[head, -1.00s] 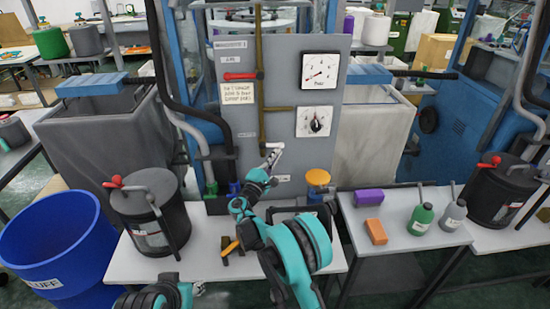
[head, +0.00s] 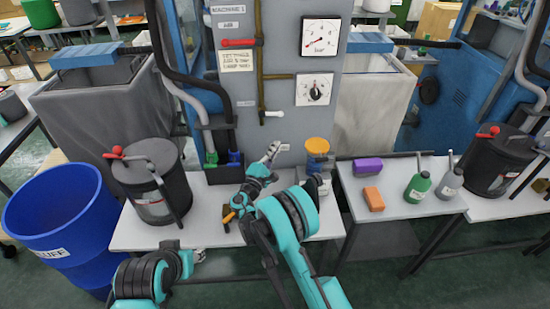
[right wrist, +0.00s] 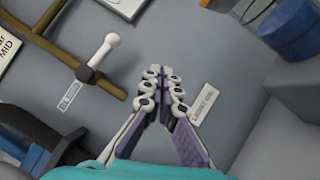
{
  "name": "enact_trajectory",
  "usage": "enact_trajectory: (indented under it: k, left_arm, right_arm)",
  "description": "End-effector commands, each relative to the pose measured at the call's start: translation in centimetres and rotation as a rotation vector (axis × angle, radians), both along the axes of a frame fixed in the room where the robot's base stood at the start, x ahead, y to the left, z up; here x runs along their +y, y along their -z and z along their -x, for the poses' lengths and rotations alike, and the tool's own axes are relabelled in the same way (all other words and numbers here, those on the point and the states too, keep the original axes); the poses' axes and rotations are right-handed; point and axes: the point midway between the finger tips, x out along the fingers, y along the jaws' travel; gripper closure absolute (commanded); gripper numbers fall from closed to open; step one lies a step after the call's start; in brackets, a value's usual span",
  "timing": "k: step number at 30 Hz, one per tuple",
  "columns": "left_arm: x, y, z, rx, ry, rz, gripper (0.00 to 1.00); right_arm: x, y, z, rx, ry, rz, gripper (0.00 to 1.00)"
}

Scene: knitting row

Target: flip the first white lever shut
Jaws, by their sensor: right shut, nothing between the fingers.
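The white lever (head: 272,113) is on a thin brown pipe on the grey machine panel, below the two dials. It points right, crosswise to the upright pipe. In the right wrist view the lever (right wrist: 104,48) also stands across the pipe, left of my fingers and apart from them. My right gripper (head: 273,149) is shut and empty, below the lever and close to the panel. Its fingertips (right wrist: 164,74) are together in the right wrist view. My left gripper (head: 198,256) is low in the head view, in front of the table edge; its fingers are too small to read.
A red lever (head: 238,43) is higher on the panel. A dark pot (head: 150,190) stands on the left table, beside a blue bin (head: 65,225). Bottles and blocks are on the right table.

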Motion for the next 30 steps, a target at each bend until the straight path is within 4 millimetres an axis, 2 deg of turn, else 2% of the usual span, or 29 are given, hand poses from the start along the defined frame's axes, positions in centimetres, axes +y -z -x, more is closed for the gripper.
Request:
enact_trajectory:
  k: [3,9,26,30]
  left_arm:
    - [0.0,-0.7,0.0,0.0,0.0,0.0,0.6]
    - [0.0,-1.0,0.0,0.0,0.0,0.0,0.6]
    - [0.0,-1.0,0.0,0.0,0.0,0.0,0.6]
    - [0.0,-1.0,0.0,0.0,0.0,0.0,0.6]
  right_arm:
    - [0.2,1.1,1.9,0.0,-0.002,0.001,1.0]
    - [0.2,2.3,3.5,0.0,-0.001,0.0,1.0]
    - [0.2,2.5,3.7,0.001,-0.001,-0.001,1.0]
    - [-0.9,1.4,3.6,0.017,0.01,-0.046,1.0]
